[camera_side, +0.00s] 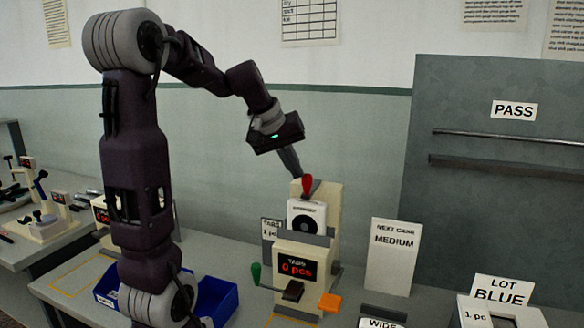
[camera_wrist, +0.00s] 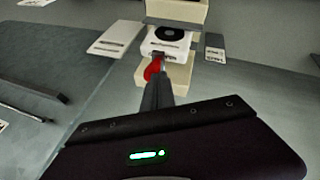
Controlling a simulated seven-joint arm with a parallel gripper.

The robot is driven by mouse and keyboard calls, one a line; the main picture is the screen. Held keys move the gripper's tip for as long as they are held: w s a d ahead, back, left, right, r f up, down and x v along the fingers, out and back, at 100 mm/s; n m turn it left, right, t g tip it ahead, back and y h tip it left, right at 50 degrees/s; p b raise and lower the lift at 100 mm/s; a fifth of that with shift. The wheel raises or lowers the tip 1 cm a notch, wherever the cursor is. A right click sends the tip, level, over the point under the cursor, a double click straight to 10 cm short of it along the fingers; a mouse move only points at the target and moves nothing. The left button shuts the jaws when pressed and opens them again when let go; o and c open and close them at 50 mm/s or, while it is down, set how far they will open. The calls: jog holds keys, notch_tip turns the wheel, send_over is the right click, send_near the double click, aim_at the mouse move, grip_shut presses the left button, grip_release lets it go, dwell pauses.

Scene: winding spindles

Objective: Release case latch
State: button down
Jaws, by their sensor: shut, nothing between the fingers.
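A white case (camera_side: 305,216) with a black round disc on its face stands upright in a cream machine (camera_side: 327,205). A red lever (camera_side: 307,184), which I take to be the case latch, stands at the top of the case. My gripper (camera_side: 298,175) points down from the upper left, its shut fingers at the red lever. In the wrist view the fingertips (camera_wrist: 157,80) overlap part of the red lever (camera_wrist: 150,70), and the case (camera_wrist: 168,42) lies just beyond. I cannot tell whether the fingers touch the lever. Nothing shows between the fingers.
The machine's front has a display reading "TABS 0 pcs" (camera_side: 298,268), a green knob (camera_side: 256,272), a dark lever (camera_side: 292,291) and an orange tab (camera_side: 330,302). A "NEXT CASE MEDIUM" sign (camera_side: 393,256) stands right. A blue bin (camera_side: 217,300) is left. A grey PASS panel (camera_side: 500,180) stands behind.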

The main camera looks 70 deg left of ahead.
jog(key=shift+d, duration=0.1)
jog(key=shift+w+d+n+y, duration=0.5)
jog(key=shift+w+d+n, duration=0.25)
jog(key=shift+n, duration=0.15)
jog(key=w+d+n+g+y, duration=0.2)
jog(key=w+n+g, duration=0.3)
jog(key=w+n, duration=0.6)
jog(key=shift+w+d+y, duration=0.3)
jog(key=shift+w+y, duration=0.3)
jog(key=shift+w, duration=0.1)
jog(key=shift+a, duration=0.1)
